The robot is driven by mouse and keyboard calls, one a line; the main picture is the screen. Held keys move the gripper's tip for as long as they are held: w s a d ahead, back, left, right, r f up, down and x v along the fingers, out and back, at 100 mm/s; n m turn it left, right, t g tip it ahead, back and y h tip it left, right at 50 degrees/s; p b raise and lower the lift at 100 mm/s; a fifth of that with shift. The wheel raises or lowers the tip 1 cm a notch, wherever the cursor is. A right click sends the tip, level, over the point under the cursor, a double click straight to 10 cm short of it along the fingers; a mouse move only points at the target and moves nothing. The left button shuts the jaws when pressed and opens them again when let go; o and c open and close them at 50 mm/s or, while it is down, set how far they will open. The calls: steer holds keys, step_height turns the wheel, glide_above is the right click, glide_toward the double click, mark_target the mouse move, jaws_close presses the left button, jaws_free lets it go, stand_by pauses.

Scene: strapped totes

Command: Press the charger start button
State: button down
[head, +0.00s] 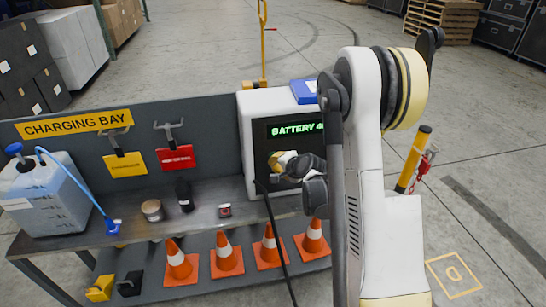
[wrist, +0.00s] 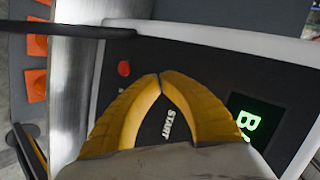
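The charger (head: 262,103) is a white box with a dark front panel and a green display (head: 296,129) reading "BATTERY". The display also shows in the wrist view (wrist: 245,118). My gripper (head: 276,161) is in front of the panel, below the display. In the wrist view its yellow fingers (wrist: 160,77) are shut, with tips together, and they look empty. The white START label (wrist: 169,125) shows between the fingers. The start button itself is not visible; the fingers cover part of the panel. I cannot tell whether the tips touch the panel. A red button (wrist: 124,68) sits beside the fingertips.
The charger stands on a grey bench (head: 130,240) with a blue-capped jug (head: 45,195), a small red-button box (head: 225,210) and a black cable (head: 272,230). Orange cones (head: 226,256) stand below. A yellow post (head: 413,160) is at right. Floor behind is mostly clear.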

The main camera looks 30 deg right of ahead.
steer(key=shift+w, duration=0.15)
steer(key=shift+w+d, duration=0.1)
steer(key=shift+w, duration=0.2)
steer(key=shift+w+d, duration=0.1)
steer(key=shift+w, duration=0.25)
stand_by(0.9)
steer(key=shift+s+b, duration=0.15)
steer(key=shift+b, duration=0.15)
steer(key=shift+s+a, duration=0.2)
steer(key=shift+s, duration=0.45)
steer(key=s+b, duration=0.1)
steer(key=s, duration=0.1)
steer(key=s+a, duration=0.1)
steer(key=s, duration=0.1)
steer(key=shift+s+a+b, duration=0.2)
steer(key=shift+s+b, duration=0.2)
